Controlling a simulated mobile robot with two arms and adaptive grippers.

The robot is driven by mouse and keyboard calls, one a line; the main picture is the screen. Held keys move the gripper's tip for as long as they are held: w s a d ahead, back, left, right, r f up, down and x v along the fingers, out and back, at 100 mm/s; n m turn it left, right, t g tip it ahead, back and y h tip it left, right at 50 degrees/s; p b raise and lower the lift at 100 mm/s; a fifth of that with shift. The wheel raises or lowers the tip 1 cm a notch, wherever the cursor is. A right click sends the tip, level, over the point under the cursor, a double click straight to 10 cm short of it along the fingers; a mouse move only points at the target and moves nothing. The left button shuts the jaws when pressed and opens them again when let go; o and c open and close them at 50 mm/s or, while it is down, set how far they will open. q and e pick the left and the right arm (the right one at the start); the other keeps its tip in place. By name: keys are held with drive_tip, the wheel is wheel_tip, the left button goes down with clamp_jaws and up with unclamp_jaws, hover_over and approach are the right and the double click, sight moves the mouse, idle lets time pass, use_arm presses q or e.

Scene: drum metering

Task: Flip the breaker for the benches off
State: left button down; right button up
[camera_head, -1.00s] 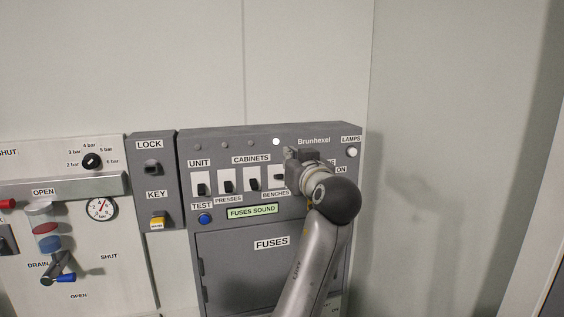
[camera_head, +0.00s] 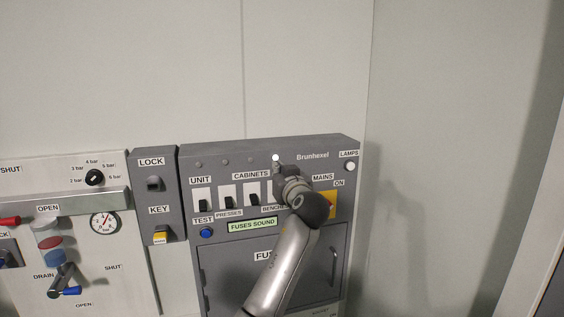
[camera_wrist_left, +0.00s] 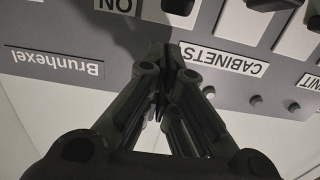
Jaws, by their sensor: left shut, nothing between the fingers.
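The benches breaker is the fourth white switch plate in the row on the grey Brunhexel panel (camera_head: 225,154). In the head view my left gripper (camera_head: 281,170) hides most of it, and only part of its "BENCHES" label (camera_head: 273,208) shows. In the left wrist view, upside down, a white plate (camera_wrist_left: 153,12) with a dark lever (camera_wrist_left: 178,5) shows just beyond the fingertips. The left gripper also shows there (camera_wrist_left: 160,55), shut and empty, close to the panel. I cannot tell the lever's position or whether the fingers touch it. My right gripper is not in view.
The unit (camera_head: 201,200), presses (camera_head: 227,196) and cabinets (camera_head: 251,190) breakers stand to the left. A lit white lamp (camera_head: 276,157) is above the benches switch. Free wall lies above.

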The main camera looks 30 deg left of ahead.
use_arm(q)
drive_tip(key=shift+s+d+f+p, duration=0.2)
drive_tip(key=shift+f+p, duration=0.1)
drive_tip(key=shift+f, duration=0.3)
drive_tip(key=shift+s+d+f+p, duration=0.15)
drive_tip(key=shift+d+f+p, duration=0.1)
drive_tip(key=shift+f, duration=0.35)
